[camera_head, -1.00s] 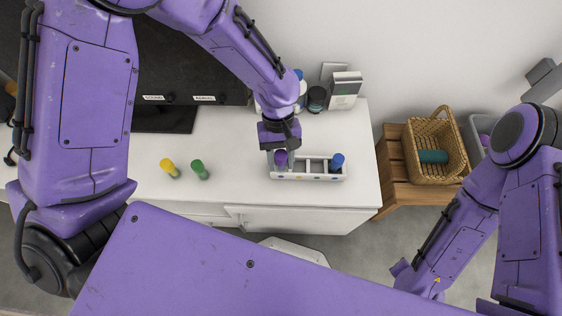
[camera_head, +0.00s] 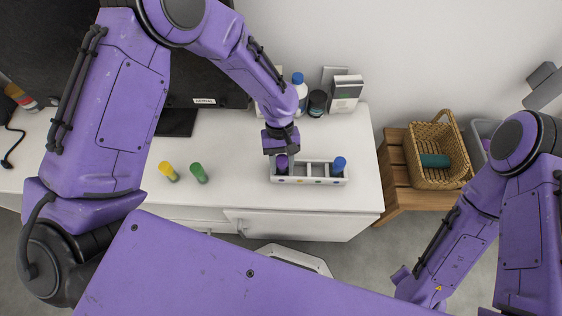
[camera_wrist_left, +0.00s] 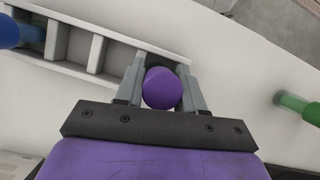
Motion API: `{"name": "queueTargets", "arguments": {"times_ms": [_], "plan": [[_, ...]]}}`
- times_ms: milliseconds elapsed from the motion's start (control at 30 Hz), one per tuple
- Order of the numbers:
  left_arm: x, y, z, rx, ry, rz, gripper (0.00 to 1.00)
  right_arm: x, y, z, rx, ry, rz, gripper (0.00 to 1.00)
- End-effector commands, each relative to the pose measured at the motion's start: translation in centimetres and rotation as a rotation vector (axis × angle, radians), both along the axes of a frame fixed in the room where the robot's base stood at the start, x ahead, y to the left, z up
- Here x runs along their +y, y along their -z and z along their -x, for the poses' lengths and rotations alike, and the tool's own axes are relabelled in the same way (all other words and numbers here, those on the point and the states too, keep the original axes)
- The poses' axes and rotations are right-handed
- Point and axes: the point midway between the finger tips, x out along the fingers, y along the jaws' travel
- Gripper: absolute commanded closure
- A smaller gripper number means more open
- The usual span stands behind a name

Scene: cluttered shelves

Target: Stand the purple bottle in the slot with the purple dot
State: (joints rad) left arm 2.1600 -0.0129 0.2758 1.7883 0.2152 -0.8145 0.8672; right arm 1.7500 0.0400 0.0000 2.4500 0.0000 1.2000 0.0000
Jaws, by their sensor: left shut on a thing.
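The purple bottle (camera_head: 281,161) is at the left end of the white slotted rack (camera_head: 309,181), seen from above. My left gripper (camera_head: 281,150) is shut on it from behind. In the left wrist view the bottle's round purple top (camera_wrist_left: 162,88) sits between the two grey fingers, over the end compartment of the rack (camera_wrist_left: 96,54). Its base is hidden, so I cannot tell whether it touches the slot floor. Small dots mark the rack's front, but the purple one is hard to pick out. My right gripper is not in view; only the right arm shows.
A blue bottle (camera_head: 339,164) stands in the rack's right end; the middle slots look empty. Yellow (camera_head: 168,171) and green (camera_head: 199,173) bottles stand left on the white counter. A white bottle (camera_head: 299,90), dark jar (camera_head: 317,102) and box (camera_head: 346,94) stand behind.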

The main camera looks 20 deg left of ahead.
Motion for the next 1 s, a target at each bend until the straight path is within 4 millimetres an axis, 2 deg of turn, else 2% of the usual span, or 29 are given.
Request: {"name": "queueTargets", "arguments": {"times_ms": [33,233,267,300,333,467,567,800,1000], "plan": [[0.0,1.0,0.6,0.012,-0.001,-0.003,0.92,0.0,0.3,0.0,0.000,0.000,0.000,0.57],[-0.1,1.5,0.6,0.011,0.000,-0.003,0.92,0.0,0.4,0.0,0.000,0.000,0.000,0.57],[-0.1,1.5,0.6,0.011,0.000,-0.003,0.56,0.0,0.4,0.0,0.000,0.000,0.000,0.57],[-0.1,1.6,0.6,0.012,0.001,-0.003,0.43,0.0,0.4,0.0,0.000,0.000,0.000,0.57],[-0.1,1.6,0.7,0.012,0.001,-0.003,0.38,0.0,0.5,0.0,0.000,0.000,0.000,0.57],[-0.1,1.5,0.7,0.012,0.002,-0.003,0.38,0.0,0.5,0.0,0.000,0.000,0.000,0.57],[-0.1,0.4,0.7,0.011,0.003,-0.002,0.37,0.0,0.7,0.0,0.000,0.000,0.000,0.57],[1.0,-6.1,-1.7,0.005,-0.004,-0.002,0.36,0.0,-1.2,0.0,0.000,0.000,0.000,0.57],[1.7,-10.1,-3.2,0.007,-0.004,-0.001,0.36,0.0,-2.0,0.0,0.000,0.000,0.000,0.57]]}}
